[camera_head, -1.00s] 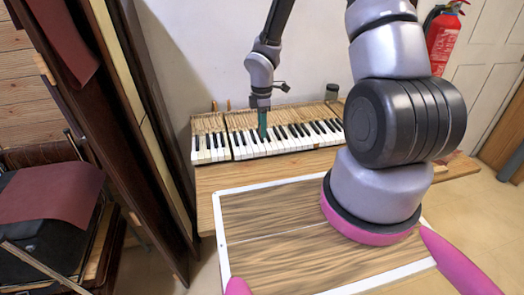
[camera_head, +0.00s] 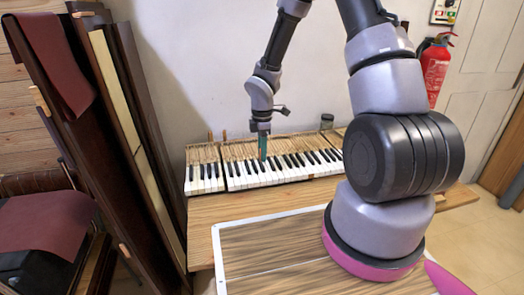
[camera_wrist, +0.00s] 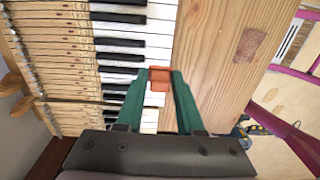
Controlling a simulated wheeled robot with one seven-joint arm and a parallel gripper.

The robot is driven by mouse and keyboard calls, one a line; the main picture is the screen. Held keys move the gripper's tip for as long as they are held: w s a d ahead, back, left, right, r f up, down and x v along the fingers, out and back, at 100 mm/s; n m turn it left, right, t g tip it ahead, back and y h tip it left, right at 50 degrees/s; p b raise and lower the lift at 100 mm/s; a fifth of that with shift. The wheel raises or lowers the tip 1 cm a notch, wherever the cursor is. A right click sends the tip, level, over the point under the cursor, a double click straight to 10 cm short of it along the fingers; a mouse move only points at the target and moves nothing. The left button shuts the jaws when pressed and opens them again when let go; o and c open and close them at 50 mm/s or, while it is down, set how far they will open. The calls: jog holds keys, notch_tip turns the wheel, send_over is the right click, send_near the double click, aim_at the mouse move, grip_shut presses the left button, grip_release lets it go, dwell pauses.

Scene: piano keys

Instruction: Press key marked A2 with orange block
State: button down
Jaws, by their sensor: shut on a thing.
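My gripper (camera_wrist: 159,78) is shut on the orange block (camera_wrist: 159,84) between its two green fingers. In the wrist view the block is over the front ends of the white keys (camera_wrist: 155,45), beside the keyboard's front edge. I cannot tell whether it touches a key. In the head view my gripper (camera_head: 262,148) points down over the left-middle part of the piano keyboard (camera_head: 285,175). The block is too small to make out there. No key marking is readable, so I cannot pick out A2. The block and fingers hide some keys.
The keyboard lies on a wooden table (camera_head: 203,220) against a white wall. Dark tall panels (camera_head: 140,130) stand close on the left. A fire extinguisher (camera_head: 434,70) hangs at the right. A dark round jar (camera_head: 327,121) stands behind the keys.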

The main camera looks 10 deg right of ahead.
aim_at(262, 178)
jog(key=shift+f, duration=3.8)
jog(key=shift+f, duration=0.95)
jog(key=shift+r, duration=3.55)
